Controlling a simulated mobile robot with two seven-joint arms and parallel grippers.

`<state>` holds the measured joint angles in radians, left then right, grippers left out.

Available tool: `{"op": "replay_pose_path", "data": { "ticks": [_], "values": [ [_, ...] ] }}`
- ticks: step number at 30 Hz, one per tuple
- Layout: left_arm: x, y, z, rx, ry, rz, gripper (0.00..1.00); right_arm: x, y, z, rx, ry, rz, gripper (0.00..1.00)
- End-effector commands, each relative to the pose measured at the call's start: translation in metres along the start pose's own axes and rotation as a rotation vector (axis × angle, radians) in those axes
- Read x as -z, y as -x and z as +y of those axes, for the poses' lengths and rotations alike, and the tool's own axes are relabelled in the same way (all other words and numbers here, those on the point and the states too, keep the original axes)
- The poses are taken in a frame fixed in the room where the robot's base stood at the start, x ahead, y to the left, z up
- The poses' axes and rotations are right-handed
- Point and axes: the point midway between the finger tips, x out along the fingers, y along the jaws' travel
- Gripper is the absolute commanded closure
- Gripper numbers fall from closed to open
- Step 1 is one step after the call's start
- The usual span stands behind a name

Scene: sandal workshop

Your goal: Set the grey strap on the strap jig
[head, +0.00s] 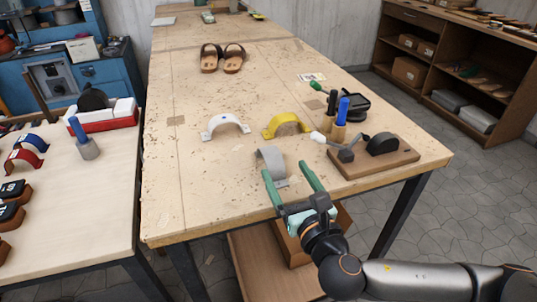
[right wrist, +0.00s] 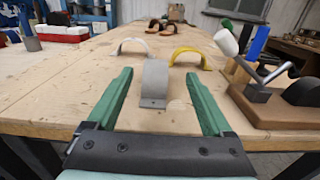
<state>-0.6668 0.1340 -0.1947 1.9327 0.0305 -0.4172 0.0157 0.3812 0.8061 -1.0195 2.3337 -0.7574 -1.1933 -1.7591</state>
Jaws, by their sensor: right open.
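The grey strap (head: 270,159) stands as an arch near the front edge of the long wooden table. In the right wrist view the strap (right wrist: 154,84) shows between my fingers, with a small hole in its near tab. My right gripper (head: 285,168) is open, with one green finger on each side of the strap; the fingers (right wrist: 158,73) look apart from it. The strap jig (head: 345,168), which I take to be the wooden base with a black rounded form and a clamp, is to the right. It also shows in the right wrist view (right wrist: 255,112). My left gripper is not in view.
A white strap (head: 225,124) and a yellow strap (head: 287,123) stand behind the grey one. Tools with blue and black handles (head: 341,113) stand behind the jig. Brown sandals (head: 222,58) lie farther back. The table's left part is clear.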

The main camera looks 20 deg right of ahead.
Motion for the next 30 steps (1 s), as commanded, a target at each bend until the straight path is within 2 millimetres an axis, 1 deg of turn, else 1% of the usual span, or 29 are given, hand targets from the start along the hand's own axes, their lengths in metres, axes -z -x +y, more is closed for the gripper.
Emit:
{"op": "replay_pose_path", "data": {
  "ticks": [1, 5, 11, 21, 24, 30],
  "values": [
    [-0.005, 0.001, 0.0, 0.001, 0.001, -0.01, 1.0, -0.002, -0.011, 0.0, 0.001, 0.0, -0.004, 0.15],
    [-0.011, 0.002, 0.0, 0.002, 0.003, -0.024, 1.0, -0.001, -0.031, 0.001, 0.0, -0.001, -0.002, 0.15],
    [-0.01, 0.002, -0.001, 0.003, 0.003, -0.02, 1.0, 0.001, -0.045, 0.001, -0.001, -0.002, 0.0, 0.15],
    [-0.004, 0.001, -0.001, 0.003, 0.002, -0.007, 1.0, 0.006, -0.088, 0.006, 0.0, -0.002, 0.0, 0.15],
    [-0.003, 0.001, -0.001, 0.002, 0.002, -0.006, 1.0, 0.006, -0.093, 0.005, 0.0, -0.002, 0.001, 0.15],
    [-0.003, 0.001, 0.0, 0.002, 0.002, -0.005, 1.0, 0.006, -0.093, 0.005, -0.001, -0.002, 0.001, 0.15]
  ]
}}
